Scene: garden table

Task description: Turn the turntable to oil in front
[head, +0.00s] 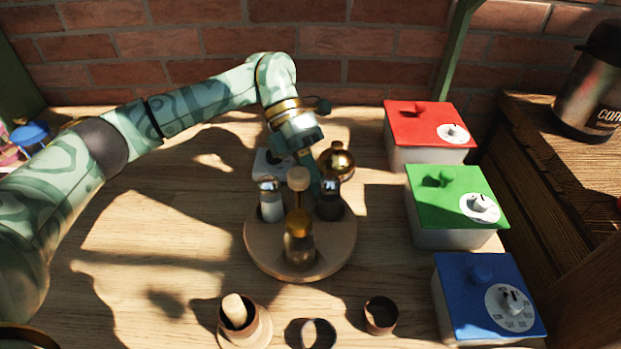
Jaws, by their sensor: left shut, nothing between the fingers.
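The round wooden turntable (299,270) stands mid-table with a pale wooden knob (298,179) at its centre. A glass bottle with an amber-gold cap (299,240) stands at its front. A metal-capped shaker with pale contents (270,205) is at its left, and a dark metal-capped shaker (330,202) at its right. Labels are not readable, so I cannot tell which holds oil. My left gripper (312,182) points down just behind the knob and between the shakers, shut and empty. Its tips are partly hidden, so I cannot tell if they touch anything. My right gripper is out of view.
A round brass-coloured pot (337,160) and a white object (270,164) are behind the turntable. Red (430,122), green (455,190) and blue (487,290) lidded boxes line the right. A wooden cup (245,322) and a dark cup (381,315) stand in front.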

